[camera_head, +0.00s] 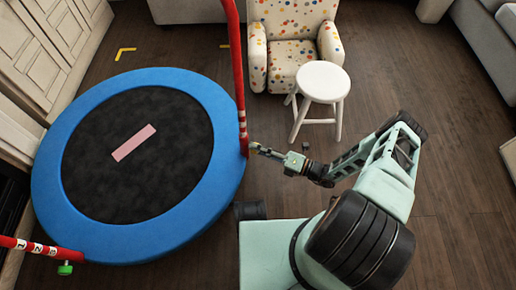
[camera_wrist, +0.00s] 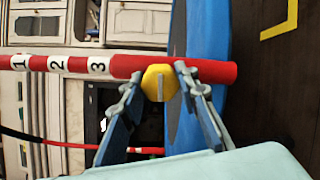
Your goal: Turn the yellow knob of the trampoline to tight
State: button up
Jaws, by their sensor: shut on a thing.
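The trampoline (camera_head: 215,100) has a blue rim and a dark mat, and stands on the floor at the left in the head view. A red pole (camera_head: 236,60) rises at its right edge. In the wrist view the red pole (camera_wrist: 205,69) lies across the picture with white bands numbered 1, 2 and 3. The yellow knob (camera_wrist: 152,79) sits on it beside the 3 band, with a narrow grey strip on its face. My gripper (camera_wrist: 160,76) has its two fingers closed on opposite sides of the knob. In the head view my gripper (camera_head: 255,148) meets the pole's lower end and the knob is not clear.
A second red pole (camera_head: 20,243) with a green knob (camera_head: 65,269) is at the lower left. A white stool (camera_head: 322,82) and a spotted armchair (camera_head: 290,50) stand behind my arm. A pink strip (camera_head: 133,143) lies on the mat. The floor at right is open.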

jog(key=shift+m, duration=0.5)
jog(key=o, duration=1.2)
jog(key=v, duration=1.2)
